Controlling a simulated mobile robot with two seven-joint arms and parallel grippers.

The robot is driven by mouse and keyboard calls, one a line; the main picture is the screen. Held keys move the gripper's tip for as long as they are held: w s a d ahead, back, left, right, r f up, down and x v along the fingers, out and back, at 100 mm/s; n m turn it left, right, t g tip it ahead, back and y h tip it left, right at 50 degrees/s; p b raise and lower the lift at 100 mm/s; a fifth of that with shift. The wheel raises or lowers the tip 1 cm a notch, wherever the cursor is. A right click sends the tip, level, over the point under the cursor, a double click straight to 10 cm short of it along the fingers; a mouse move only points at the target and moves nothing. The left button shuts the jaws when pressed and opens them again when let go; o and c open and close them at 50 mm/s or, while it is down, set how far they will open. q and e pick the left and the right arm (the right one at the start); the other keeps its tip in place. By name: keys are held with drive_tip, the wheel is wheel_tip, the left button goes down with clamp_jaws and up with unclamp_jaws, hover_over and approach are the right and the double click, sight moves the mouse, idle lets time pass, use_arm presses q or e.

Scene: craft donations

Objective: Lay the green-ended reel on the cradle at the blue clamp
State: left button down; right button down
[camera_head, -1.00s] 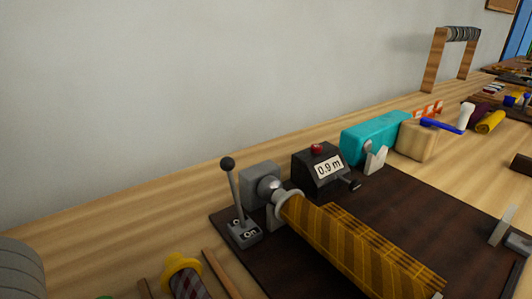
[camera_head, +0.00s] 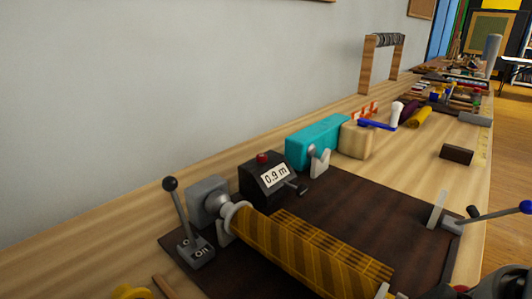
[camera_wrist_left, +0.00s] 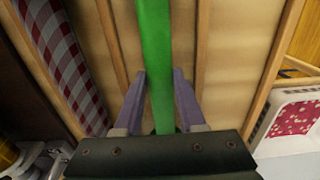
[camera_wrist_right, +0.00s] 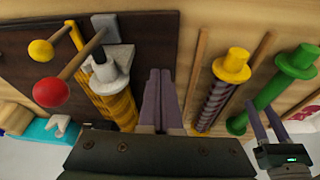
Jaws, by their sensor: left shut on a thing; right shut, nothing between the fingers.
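The green reel (camera_wrist_left: 155,60) runs between the fingers of my left gripper (camera_wrist_left: 158,98), which is shut on it. The right wrist view shows its green flanged end (camera_wrist_right: 298,62), with my left gripper (camera_wrist_right: 264,122) at its other side. My right gripper (camera_wrist_right: 158,98) is shut and empty, between the yellow roll and a plaid reel. In the head view, a lever with a blue ball (camera_head: 526,207) is at the right edge, beside a pale upright bracket (camera_head: 437,209) on the dark mat (camera_head: 360,213). I cannot tell whether this bracket is the cradle. Neither gripper shows clearly in the head view.
A yellow patterned roll (camera_head: 300,250) lies along the mat beside a grey lever (camera_head: 182,215) and a 0.9 m counter (camera_head: 268,183). A plaid reel with yellow ends (camera_wrist_right: 215,95) lies between wooden strips. Red (camera_wrist_right: 50,92) and yellow (camera_wrist_right: 41,50) balled levers stand near my right gripper.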

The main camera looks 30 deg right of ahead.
use_arm(q)
drive_tip(key=shift+r+p, duration=4.1)
drive_tip(key=shift+p, duration=0.9)
drive_tip(key=shift+f, duration=0.1)
